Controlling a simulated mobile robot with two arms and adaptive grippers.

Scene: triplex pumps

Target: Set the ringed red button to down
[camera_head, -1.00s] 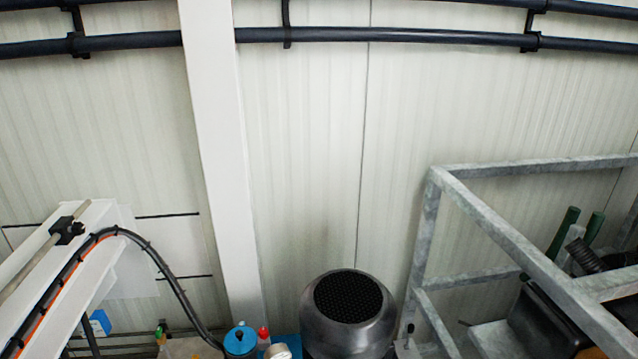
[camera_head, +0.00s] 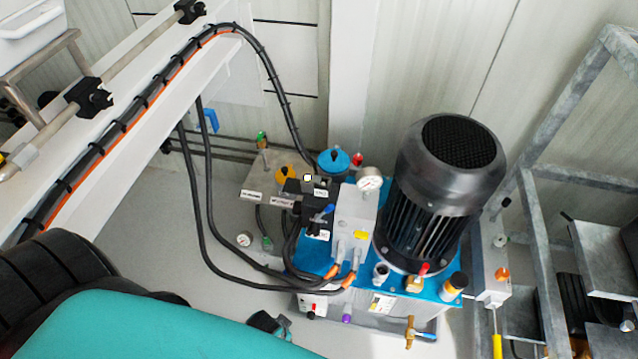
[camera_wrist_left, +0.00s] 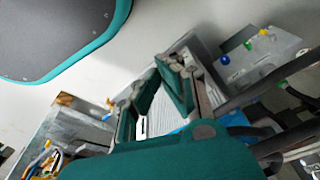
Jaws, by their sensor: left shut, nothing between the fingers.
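Several small red parts show on the pump unit in the head view. One is a small red button (camera_head: 311,307) on a small light box low at the front of the unit. Others are a red cap (camera_head: 357,159) at the back and a red-topped fitting (camera_head: 424,268) beside the motor. I see no ring around any of them, so I cannot tell which is the ringed one, nor whether it is up or down. My right gripper is not in view.
A black motor (camera_head: 440,195) stands on the blue pump top (camera_head: 328,262). Black hoses (camera_head: 215,245) loop to its left. A grey metal frame (camera_head: 560,110) stands at the right, and a white beam (camera_head: 150,95) crosses upper left. Bare floor (camera_head: 130,215) lies left of the unit.

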